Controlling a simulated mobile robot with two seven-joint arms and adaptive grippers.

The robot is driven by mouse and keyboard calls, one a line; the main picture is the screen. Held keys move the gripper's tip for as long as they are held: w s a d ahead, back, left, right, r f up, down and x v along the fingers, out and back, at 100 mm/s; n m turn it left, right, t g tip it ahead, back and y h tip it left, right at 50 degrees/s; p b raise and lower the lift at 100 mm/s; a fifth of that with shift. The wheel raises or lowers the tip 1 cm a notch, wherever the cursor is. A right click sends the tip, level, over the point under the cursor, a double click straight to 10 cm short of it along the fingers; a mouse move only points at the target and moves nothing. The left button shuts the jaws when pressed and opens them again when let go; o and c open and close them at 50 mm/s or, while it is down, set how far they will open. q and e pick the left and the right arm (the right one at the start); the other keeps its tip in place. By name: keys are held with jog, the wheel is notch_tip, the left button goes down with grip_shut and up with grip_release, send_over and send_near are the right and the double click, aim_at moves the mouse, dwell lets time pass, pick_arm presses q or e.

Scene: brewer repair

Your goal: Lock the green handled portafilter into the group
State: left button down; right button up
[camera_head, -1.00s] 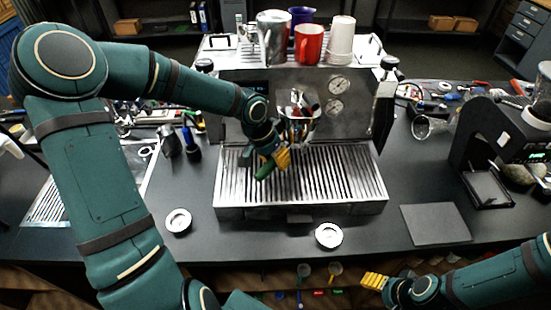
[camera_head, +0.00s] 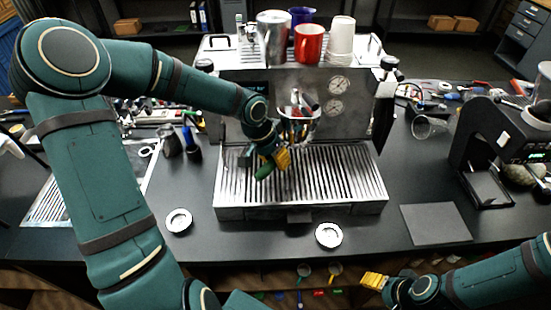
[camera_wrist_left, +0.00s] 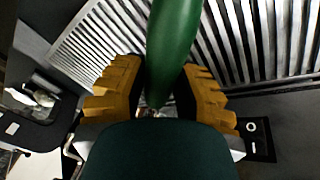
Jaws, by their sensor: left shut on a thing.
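The green handle (camera_head: 264,172) of the portafilter shows below my left gripper (camera_head: 273,163), in front of the espresso machine (camera_head: 350,115) and above its slatted drip tray (camera_head: 340,185). In the left wrist view the green handle (camera_wrist_left: 173,50) lies between the yellow fingers of my left gripper (camera_wrist_left: 158,92), which is shut on it. The portafilter's basket end and the group are hidden or not clear, so I cannot tell whether they touch. My right gripper (camera_head: 375,281) is at the lower right, apart from the machine; its finger gap is not clear.
A red mug (camera_head: 308,44), a steel pitcher (camera_head: 274,38) and white cups (camera_head: 341,38) stand on the machine. A grinder (camera_head: 510,135) is at the right. A dark mat (camera_head: 435,223) lies right of the tray.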

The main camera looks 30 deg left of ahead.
pick_arm(q)
jog(key=shift+w+r+p, duration=0.1)
jog(key=shift+r+p, duration=1)
jog(key=shift+r, duration=0.25)
dwell(2.1)
